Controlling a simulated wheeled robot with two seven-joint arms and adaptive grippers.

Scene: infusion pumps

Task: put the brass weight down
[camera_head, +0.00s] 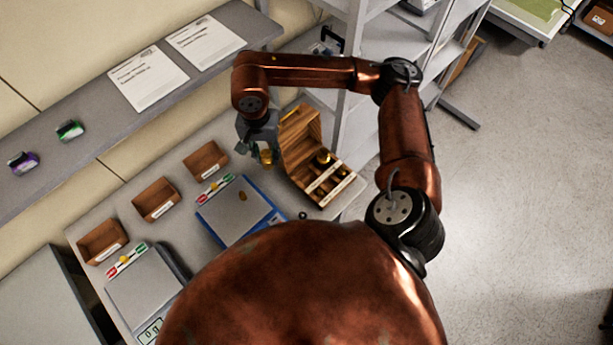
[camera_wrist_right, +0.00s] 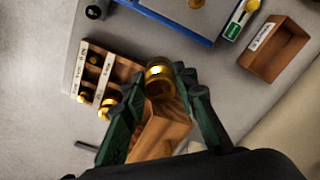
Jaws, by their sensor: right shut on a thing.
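My right gripper (camera_head: 258,148) is shut on a brass weight (camera_head: 266,157) and holds it above the table, between the blue scale and the wooden weight box. In the wrist view the brass weight (camera_wrist_right: 160,80) sits between the two dark green fingertips of the gripper (camera_wrist_right: 161,84). The open wooden weight box (camera_head: 303,146) has compartments with other brass weights (camera_head: 322,157) in it; its lid stands up at the back. My left gripper is not in view.
The blue scale (camera_head: 219,208) bears a small brownish piece (camera_head: 242,196). Wooden trays (camera_head: 206,160) line the wall side. A second scale (camera_head: 140,290) stands at lower left. A small dark round object (camera_head: 303,216) lies near the table's edge. A shelf rack (camera_head: 352,110) stands behind.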

